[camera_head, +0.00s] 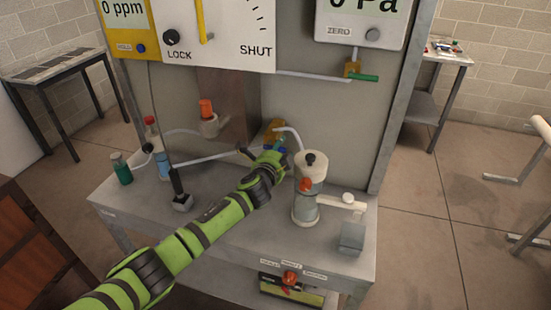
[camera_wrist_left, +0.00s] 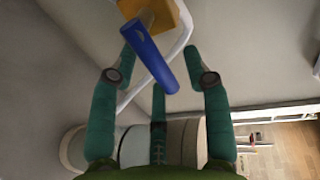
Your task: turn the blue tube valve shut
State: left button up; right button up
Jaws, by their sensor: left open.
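The blue tube valve has a long blue handle (camera_wrist_left: 148,55) on a brass-coloured body (camera_wrist_left: 160,14), with a pale tube beside it. In the head view the brass body (camera_head: 273,128) shows at the back of the bench, with a bit of blue by my fingers. My left gripper (camera_head: 280,147) is at the valve. In the left wrist view my left gripper (camera_wrist_left: 160,62) is open, with green fingers on both sides of the handle's free end and a third finger below. No grip on the handle shows. My right gripper is out of view.
A grey cylindrical pump (camera_head: 308,190) with a black knob stands just right of my left gripper. Bottles (camera_head: 122,168) and an orange-capped fitting (camera_head: 208,118) are at the left. A green-handled valve (camera_head: 362,77) is higher up on the panel.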

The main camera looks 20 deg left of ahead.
pick_arm(q)
jog(key=s+r, duration=0.2)
jog(key=s, duration=0.9)
jog(key=shift+s+a+r, duration=0.15)
jog(key=shift+s+a, duration=0.05)
jog(key=shift+a, duration=0.05)
